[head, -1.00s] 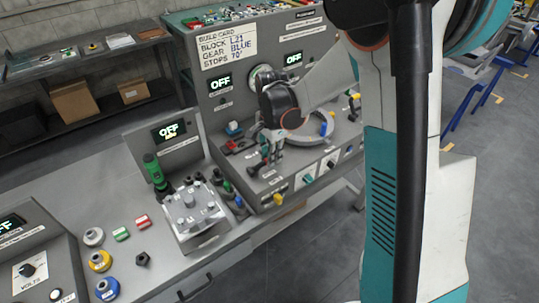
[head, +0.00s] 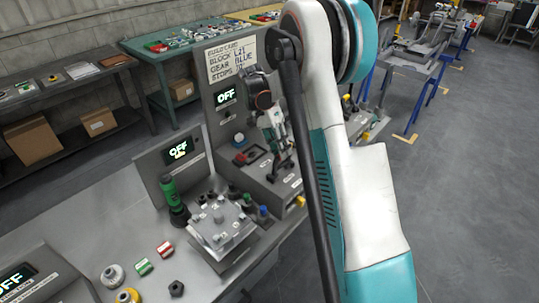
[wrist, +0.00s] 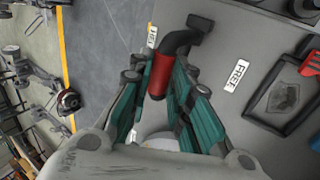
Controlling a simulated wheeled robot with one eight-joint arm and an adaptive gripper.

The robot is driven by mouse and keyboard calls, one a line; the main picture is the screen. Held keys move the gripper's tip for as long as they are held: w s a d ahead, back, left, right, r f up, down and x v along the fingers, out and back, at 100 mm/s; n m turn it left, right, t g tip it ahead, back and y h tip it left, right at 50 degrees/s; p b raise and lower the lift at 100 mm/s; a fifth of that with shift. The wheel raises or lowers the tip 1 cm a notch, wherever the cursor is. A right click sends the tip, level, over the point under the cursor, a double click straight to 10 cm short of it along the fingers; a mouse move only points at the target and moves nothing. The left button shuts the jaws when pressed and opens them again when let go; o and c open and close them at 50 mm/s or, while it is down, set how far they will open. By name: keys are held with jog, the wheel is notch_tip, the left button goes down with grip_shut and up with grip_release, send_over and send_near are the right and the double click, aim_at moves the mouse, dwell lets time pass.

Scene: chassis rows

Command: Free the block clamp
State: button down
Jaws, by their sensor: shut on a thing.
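The clamp lever (wrist: 184,38) has a black bent arm and a red grip (wrist: 161,75). In the wrist view the red grip stands between the teal-padded fingers of my gripper (wrist: 160,88), which is shut on it. A white label reading FREE (wrist: 238,76) lies on the grey panel to the right of the lever. A second label (wrist: 152,36) sits left of the lever, hard to read. In the head view my gripper (head: 284,166) is low at the front of the grey console (head: 222,128); the lever is too small to make out there.
A dark-framed recess (wrist: 285,100) with a red part beside it lies right of the lever. In the head view a clear-topped fixture (head: 222,232), a green-handled tool (head: 171,192) and small coloured parts stand left on the bench. My arm hides the console's right side.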

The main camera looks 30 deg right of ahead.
jog(key=shift+w, duration=0.1)
dwell(0.3)
jog(key=c, duration=1.5)
grip_release()
jog(key=v, duration=1.2)
jog(key=shift+o, duration=0.2)
